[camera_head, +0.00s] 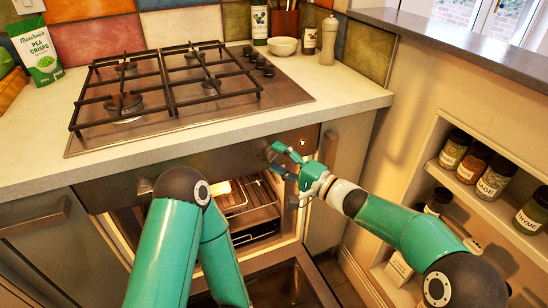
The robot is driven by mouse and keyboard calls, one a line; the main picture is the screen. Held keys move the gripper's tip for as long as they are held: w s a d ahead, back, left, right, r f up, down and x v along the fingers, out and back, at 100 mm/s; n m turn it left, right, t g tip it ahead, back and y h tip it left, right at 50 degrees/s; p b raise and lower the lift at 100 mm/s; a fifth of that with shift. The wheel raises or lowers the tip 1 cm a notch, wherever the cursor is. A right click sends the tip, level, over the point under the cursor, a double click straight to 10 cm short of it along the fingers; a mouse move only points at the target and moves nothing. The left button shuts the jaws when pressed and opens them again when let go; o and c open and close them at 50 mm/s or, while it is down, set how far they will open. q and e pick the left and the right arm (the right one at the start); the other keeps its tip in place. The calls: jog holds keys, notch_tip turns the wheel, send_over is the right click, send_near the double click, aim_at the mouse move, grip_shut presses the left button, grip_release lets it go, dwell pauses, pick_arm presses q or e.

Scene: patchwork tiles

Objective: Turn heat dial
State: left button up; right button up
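The oven's front panel (222,158) runs under the counter, with a pale knob (145,186) at its left. Its right end, where a dark, dial-like round part shows, is partly covered by my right gripper (277,159). The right gripper's fingers are spread apart, one above the other, with the tips close to the panel. I cannot tell whether they touch a dial. No held object shows between them. My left arm rises from the bottom and bends back down in front of the oven; its gripper is out of view.
The oven's door (285,285) is folded down below its lit cavity, where racks (245,198) show. A gas hob (185,85) sits on the counter (345,92). A cabinet handle (330,146) is just right of the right gripper. A spice shelf (450,183) stands farther right.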

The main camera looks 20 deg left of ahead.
jog(key=shift+r, duration=0.15)
jog(key=shift+d, duration=0.1)
jog(key=v, duration=1.1)
jog(key=shift+d, duration=0.4)
jog(key=shift+s, duration=0.1)
